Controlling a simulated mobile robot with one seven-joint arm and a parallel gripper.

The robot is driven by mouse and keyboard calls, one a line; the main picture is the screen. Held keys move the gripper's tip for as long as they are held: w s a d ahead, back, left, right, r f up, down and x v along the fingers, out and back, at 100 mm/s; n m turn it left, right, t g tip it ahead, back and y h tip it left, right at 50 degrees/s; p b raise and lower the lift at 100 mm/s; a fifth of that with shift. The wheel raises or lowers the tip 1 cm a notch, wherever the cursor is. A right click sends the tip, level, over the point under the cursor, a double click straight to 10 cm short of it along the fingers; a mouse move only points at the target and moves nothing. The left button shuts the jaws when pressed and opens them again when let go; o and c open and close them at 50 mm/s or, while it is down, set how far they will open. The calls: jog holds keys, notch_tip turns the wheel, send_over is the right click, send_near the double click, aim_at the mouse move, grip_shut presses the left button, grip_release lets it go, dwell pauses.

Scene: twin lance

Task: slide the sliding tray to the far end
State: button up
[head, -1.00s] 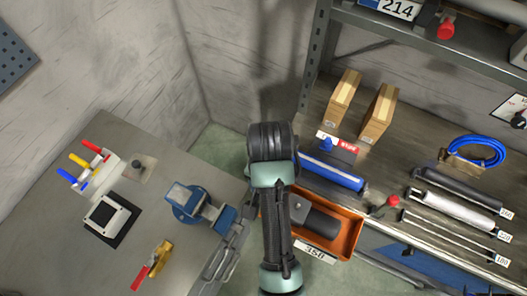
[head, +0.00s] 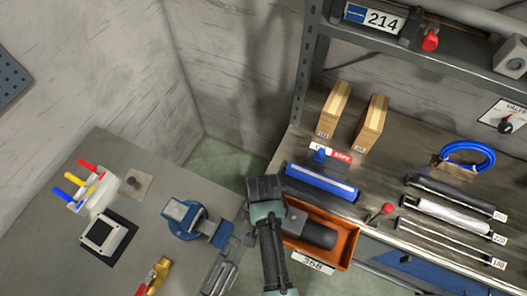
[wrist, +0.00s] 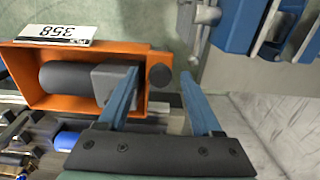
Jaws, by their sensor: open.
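The orange tray (head: 346,246) with a dark grey cylinder (head: 312,229) in it sits at the front of the shelf unit, and I take it as the sliding tray. Its label reads 358 (head: 314,263). In the wrist view the orange tray (wrist: 28,92) fills the upper left. A dark round knob (wrist: 160,76) shows just beyond its right end wall. My gripper (wrist: 159,74) is open, its two blue fingers on either side of the knob in that view. I cannot tell whether they touch it. In the head view my arm hides the tray's left end and the fingers.
A workbench (head: 150,215) with a blue vise (head: 186,219) stands left of my arm. The shelf holds a blue bar (head: 320,183), cardboard boxes (head: 334,110), several rollers and a red-knobbed lever (head: 387,209). A gap of green floor (head: 215,165) lies between bench and shelf.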

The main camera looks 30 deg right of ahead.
jog(key=shift+c, duration=0.2)
grip_shut()
dwell(1.2)
